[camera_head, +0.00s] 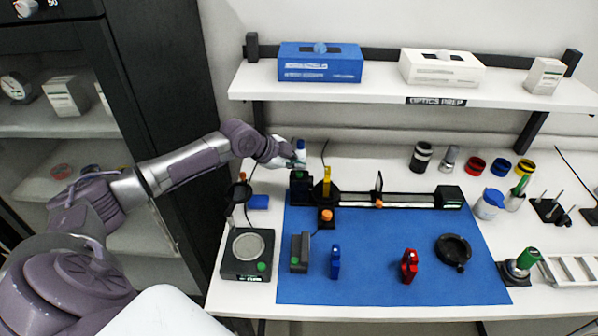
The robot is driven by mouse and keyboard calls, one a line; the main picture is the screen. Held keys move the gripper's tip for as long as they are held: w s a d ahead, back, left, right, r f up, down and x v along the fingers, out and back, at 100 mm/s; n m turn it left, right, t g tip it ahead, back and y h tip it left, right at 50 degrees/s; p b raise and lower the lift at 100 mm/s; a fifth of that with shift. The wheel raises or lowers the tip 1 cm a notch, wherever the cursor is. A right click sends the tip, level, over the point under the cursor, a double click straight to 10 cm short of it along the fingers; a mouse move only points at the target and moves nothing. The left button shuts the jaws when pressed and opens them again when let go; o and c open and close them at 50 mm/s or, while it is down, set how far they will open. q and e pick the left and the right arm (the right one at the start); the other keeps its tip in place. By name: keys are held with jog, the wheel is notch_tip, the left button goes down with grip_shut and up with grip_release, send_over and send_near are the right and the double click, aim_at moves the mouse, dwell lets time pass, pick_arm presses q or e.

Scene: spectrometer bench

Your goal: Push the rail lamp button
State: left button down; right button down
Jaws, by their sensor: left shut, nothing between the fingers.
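The black optical rail (400,200) lies along the back of the blue mat. A black lamp box (301,191) stands at its left end, with a small green spot, likely the button (299,174), on top. My left gripper (300,155) is shut and empty, just above and behind the lamp box. Whether its fingertips touch the box cannot be told from this view. My right gripper is not in view.
A yellow upright piece (326,182) and an orange knob (326,215) are close right of the lamp box. A shelf (380,92) with boxes hangs behind.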

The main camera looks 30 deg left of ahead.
aim_at(297, 174)
pick_arm(q)
jog(key=shift+r+p, duration=2.55)
jog(key=shift+r, duration=0.5)
jog(key=shift+f, duration=0.1)
